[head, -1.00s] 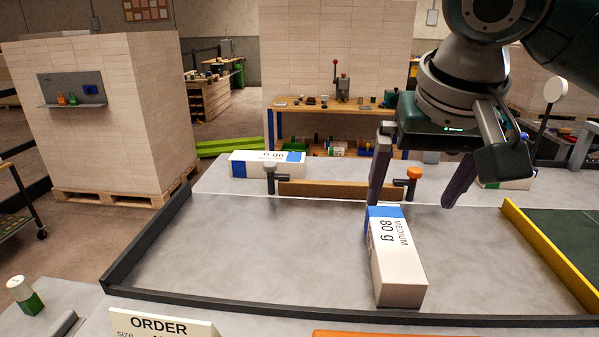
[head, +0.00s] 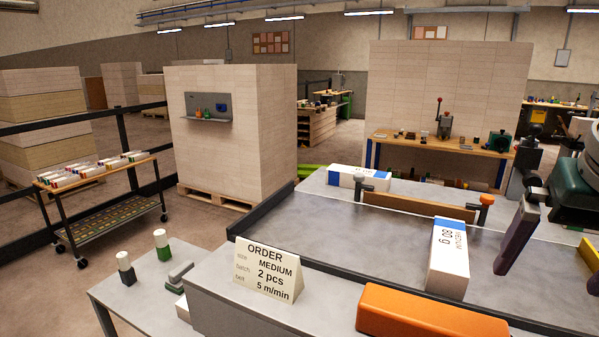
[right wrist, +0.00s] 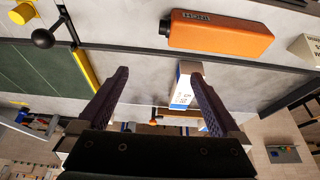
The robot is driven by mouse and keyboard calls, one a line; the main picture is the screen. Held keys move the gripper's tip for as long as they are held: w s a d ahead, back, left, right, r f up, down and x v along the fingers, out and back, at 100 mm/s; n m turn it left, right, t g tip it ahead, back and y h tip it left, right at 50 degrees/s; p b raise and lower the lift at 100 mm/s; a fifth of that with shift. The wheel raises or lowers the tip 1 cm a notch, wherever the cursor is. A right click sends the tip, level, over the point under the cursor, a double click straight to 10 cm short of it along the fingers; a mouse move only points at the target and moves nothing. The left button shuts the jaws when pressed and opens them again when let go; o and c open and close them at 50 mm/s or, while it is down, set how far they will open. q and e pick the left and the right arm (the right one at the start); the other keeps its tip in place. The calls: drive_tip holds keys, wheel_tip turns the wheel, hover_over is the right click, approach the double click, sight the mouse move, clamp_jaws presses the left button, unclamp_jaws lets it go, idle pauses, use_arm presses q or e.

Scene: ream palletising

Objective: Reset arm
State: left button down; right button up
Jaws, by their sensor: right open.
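My right gripper (right wrist: 153,70) shows in the right wrist view with its two dark fingers apart and nothing between the tips. The ream also shows in the right wrist view (right wrist: 187,88), beyond the fingers. My left gripper is out of view.
A second ream (head: 345,177) lies behind the wooden bar (head: 420,207) with its posts. An orange block (head: 430,314) and the ORDER sign (head: 268,270) are in front. A dark rim edges the table. A trolley (head: 100,175) holding small reams stands left.

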drive_tip(key=s+a+f+n+y, duration=0.3)
drive_tip(key=s+a+f+n, duration=0.3)
drive_tip(key=s+a+f, duration=0.3)
drive_tip(key=s+n, duration=0.2)
drive_tip(key=s, duration=0.7)
use_arm(q)
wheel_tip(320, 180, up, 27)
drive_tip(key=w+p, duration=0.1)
drive_tip(key=p, duration=2.5)
drive_tip(key=shift+p, duration=0.3)
use_arm(e)
wheel_tip(320, 180, up, 26)
drive_tip(key=shift+w+a, duration=0.3)
drive_tip(key=shift+a, duration=0.05)
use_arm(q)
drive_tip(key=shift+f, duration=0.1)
